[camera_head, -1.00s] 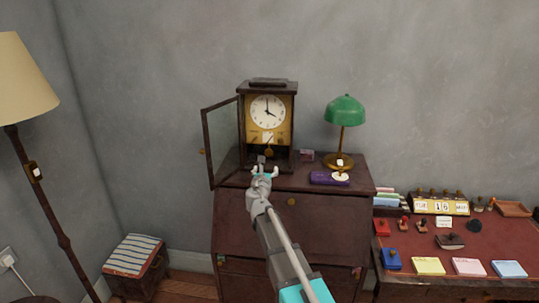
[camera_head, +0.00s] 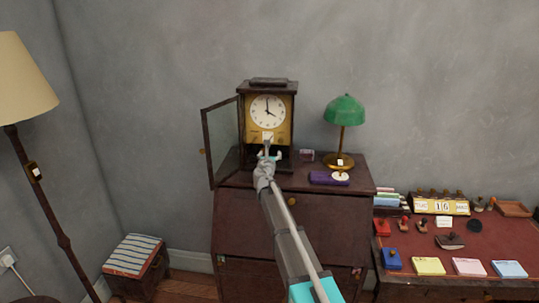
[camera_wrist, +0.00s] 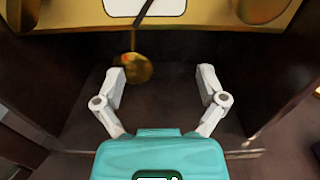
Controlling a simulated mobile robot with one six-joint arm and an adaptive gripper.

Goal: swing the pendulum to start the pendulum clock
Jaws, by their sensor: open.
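The pendulum clock (camera_head: 268,87) stands on the dark wooden bureau, its glass door (camera_head: 224,138) swung open to the left. Its white dial and gold panel face me. My gripper (camera_head: 269,153) is at the lower opening of the clock and mostly hides the bob in the head view. In the wrist view my gripper (camera_wrist: 162,78) is open, its fingers apart. The bob is just beyond the left fingertip; I cannot tell whether they touch.
A green lamp (camera_head: 345,111) and a purple item (camera_head: 325,177) stand right of the clock on the bureau (camera_head: 250,222). A desk (camera_head: 400,250) with stamps and pads is at the right. A floor lamp (camera_head: 42,200) is at the left.

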